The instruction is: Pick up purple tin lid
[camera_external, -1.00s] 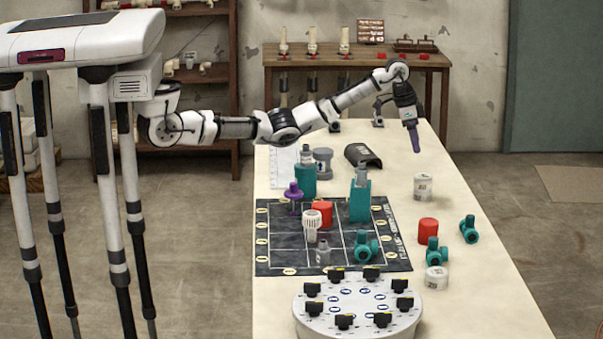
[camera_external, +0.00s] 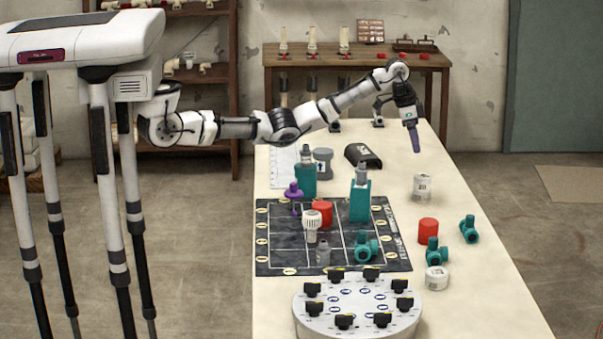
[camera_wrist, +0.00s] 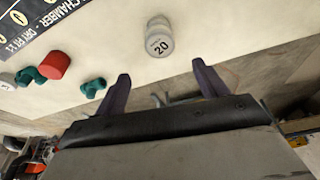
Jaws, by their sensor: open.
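A purple piece (camera_external: 294,191) with a rounded top stands at the left of the dark mat in the external view. It is the only purple object I see on the table, and I cannot tell whether it is a tin lid. My gripper (camera_external: 416,150) hangs over the far right part of the table, well away from it, with dark purple fingers pointing down. In the wrist view my gripper (camera_wrist: 161,68) is open and empty. A pale round tin (camera_wrist: 159,36) marked 20 lies ahead of the fingers. No purple lid shows in the wrist view.
The dark mat (camera_external: 283,263) carries a red cylinder (camera_external: 322,212), a white fitting (camera_external: 312,224) and teal blocks with grey fittings. A round dial stand (camera_external: 358,320) is at the near edge. Teal valves (camera_external: 469,229) and a red cap (camera_external: 428,231) sit at right.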

